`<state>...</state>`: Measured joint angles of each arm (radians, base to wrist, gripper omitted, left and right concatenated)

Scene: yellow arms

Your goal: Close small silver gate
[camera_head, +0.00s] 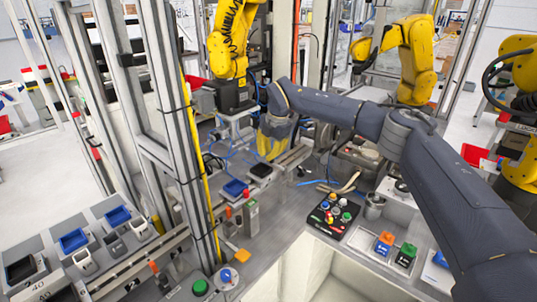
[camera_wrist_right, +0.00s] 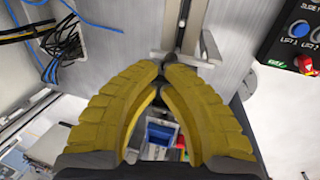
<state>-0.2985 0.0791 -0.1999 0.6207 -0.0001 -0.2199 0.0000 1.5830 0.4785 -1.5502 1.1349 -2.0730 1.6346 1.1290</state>
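My right gripper (camera_head: 268,158) has yellow fingers pointing down over the silver rail in the middle of the head view. In the right wrist view its curved fingertips (camera_wrist_right: 166,72) come together, with no clear gap between the tips. A small silver metal piece (camera_wrist_right: 210,48), which looks like the gate, stands just beyond the fingertips. The tips are close to its left end; I cannot tell whether they touch it. In the head view the gripper hides most of this spot, and I cannot make out the gate there. My left gripper is not in view.
A silver rail (camera_head: 294,158) runs beside the gripper. Blue bins (camera_head: 235,187) sit on the line nearby. A black button panel (camera_head: 331,215) lies to the right on the bench. Metal posts with a yellow strip (camera_head: 196,165) stand to the left. Blue cables (camera_wrist_right: 42,72) lie near the gripper.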

